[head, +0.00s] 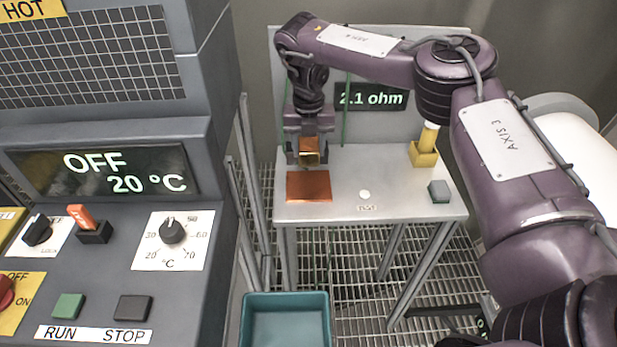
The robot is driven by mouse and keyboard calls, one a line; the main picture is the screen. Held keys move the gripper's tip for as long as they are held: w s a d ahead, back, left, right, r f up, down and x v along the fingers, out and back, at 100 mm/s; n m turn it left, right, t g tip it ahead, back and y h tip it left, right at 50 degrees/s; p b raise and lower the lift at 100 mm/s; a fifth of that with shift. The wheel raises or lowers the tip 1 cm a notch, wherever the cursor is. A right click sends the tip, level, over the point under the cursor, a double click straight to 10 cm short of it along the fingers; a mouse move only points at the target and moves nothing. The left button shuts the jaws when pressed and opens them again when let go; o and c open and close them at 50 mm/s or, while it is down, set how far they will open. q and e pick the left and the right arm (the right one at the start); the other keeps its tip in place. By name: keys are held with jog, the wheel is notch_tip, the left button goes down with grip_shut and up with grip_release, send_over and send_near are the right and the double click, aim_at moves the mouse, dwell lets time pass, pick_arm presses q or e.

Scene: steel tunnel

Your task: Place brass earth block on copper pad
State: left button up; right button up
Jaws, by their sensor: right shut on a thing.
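The brass earth block (310,157) is between the fingers of my right gripper (307,160), which is shut on it. The block appears just behind and above the copper pad (309,187); I cannot tell whether it touches anything below. The copper pad is a flat orange-brown plate on the left part of the grey table (390,208). Its top looks bare. My left gripper is not in view.
A display (371,97) reads 2.1 ohm. A control cabinet (100,215) fills the left. A teal bin (286,303) sits in front.

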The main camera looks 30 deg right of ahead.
jog(key=p, duration=0.2)
send_over(308, 185)
notch_tip(308, 185, down, 8)
jog(key=shift+w+d+f, duration=0.1)
jog(key=shift+f, duration=0.45)
jog(key=shift+f, duration=0.15)
jog(key=o, duration=1.4)
jog(key=shift+o, duration=0.2)
